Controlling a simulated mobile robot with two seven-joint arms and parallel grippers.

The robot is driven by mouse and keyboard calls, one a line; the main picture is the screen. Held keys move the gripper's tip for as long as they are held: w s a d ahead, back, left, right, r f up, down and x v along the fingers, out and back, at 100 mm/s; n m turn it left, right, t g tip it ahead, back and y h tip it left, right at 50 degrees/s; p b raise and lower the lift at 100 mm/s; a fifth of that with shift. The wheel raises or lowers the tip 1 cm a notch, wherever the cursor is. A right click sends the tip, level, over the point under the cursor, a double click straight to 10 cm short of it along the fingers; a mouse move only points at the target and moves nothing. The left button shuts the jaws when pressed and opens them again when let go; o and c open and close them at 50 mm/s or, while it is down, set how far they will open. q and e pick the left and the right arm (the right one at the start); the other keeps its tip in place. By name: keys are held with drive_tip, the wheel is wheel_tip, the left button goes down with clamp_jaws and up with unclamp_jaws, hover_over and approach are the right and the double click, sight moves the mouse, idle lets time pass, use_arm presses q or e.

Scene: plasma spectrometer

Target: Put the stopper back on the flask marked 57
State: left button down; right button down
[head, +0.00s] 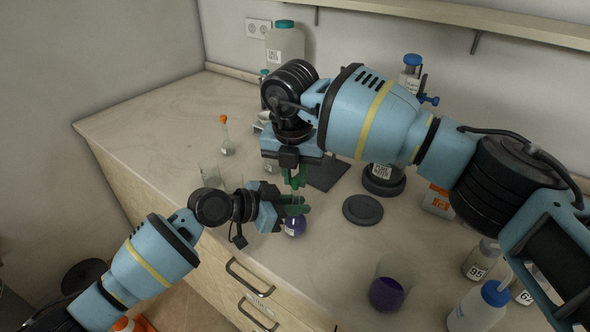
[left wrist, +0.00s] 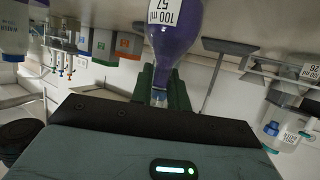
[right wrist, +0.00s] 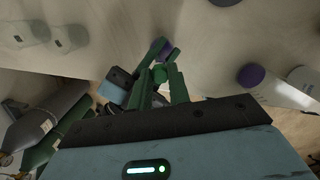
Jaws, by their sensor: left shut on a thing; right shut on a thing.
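The flask marked 57 (left wrist: 175,35) holds purple liquid, and its label reads "100 ml 57" in the left wrist view. It also shows in the head view (head: 294,227). My left gripper (head: 297,205) is shut around its neck. My right gripper (head: 294,181) points down just above the left gripper and is shut on a small green thing (right wrist: 160,72), which looks like the stopper. The fingers largely hide it and the flask mouth. I cannot tell whether the stopper touches the mouth.
A beaker of purple liquid (head: 387,292) and a blue-capped bottle (head: 482,306) stand at the front right. A dark round disc (head: 362,210) lies right of the grippers. An orange-stoppered flask (head: 227,142) and clear glassware (head: 210,174) stand left. The far left bench is clear.

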use_arm(q)
drive_tip(key=shift+d+r, duration=0.1)
use_arm(e)
drive_tip(key=shift+f, duration=0.85)
idle(1.0)
drive_tip(key=shift+r, duration=0.6)
drive_tip(key=shift+d+f, duration=0.1)
drive_tip(key=shift+f, duration=0.6)
idle(1.2)
drive_tip(key=c, duration=1.2)
unclamp_jaws()
drive_tip(key=shift+c, duration=0.2)
drive_tip(key=shift+r, duration=0.2)
wheel_tip(320, 180, up, 12)
drive_tip(key=s, duration=0.1)
drive_tip(key=shift+s+a+f, duration=0.2)
drive_tip(key=shift+a, duration=0.05)
use_arm(q)
drive_tip(key=c, duration=1.3)
unclamp_jaws()
